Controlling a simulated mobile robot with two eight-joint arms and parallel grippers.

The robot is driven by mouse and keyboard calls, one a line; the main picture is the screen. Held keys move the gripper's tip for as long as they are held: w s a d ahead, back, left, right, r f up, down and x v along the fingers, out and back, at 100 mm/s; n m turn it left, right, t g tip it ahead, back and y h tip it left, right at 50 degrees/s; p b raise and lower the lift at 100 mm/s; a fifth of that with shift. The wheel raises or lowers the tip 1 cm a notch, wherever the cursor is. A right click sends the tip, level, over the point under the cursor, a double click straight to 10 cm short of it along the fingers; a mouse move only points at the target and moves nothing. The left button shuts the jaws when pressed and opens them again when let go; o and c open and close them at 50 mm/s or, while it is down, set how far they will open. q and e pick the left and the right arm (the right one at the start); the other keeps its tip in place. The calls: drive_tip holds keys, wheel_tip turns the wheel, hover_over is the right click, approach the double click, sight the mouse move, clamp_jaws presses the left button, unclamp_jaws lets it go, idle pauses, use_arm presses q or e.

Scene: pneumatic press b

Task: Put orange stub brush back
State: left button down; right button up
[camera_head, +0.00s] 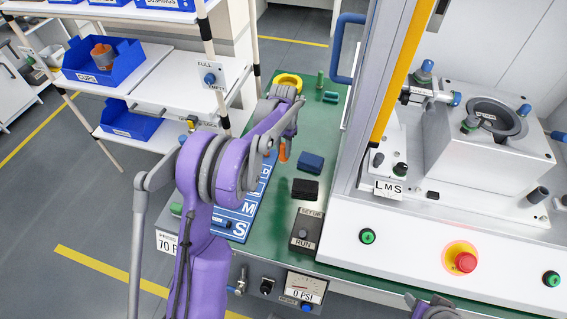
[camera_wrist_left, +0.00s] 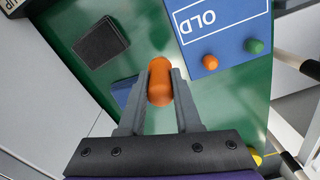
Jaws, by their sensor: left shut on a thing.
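The orange stub brush (camera_wrist_left: 160,85) is between the fingers of my left gripper (camera_wrist_left: 159,84), which is shut on it. In the head view my left gripper (camera_head: 285,138) is over the green bench, and the brush (camera_head: 283,153) shows below it. The blue lettered board (camera_head: 233,222) lies on the bench beside the gripper, partly hidden by my left arm. In the left wrist view a blue board marked OLD (camera_wrist_left: 205,25) is to the right of the brush. It bears an orange peg (camera_wrist_left: 210,62) and a green peg (camera_wrist_left: 254,46).
A black block (camera_head: 305,189) and a blue block (camera_head: 311,162) lie on the green bench (camera_head: 320,120). A SETUP/RUN box (camera_head: 306,228) stands near the front. The press frame (camera_head: 375,95) rises at right. A yellow ring (camera_head: 288,80) is at the bench's far end.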

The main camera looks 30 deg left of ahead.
sight(284, 160)
use_arm(q)
drive_tip(key=shift+f, duration=2.85)
drive_tip(key=shift+f, duration=0.2)
drive_tip(key=c, duration=0.6)
unclamp_jaws()
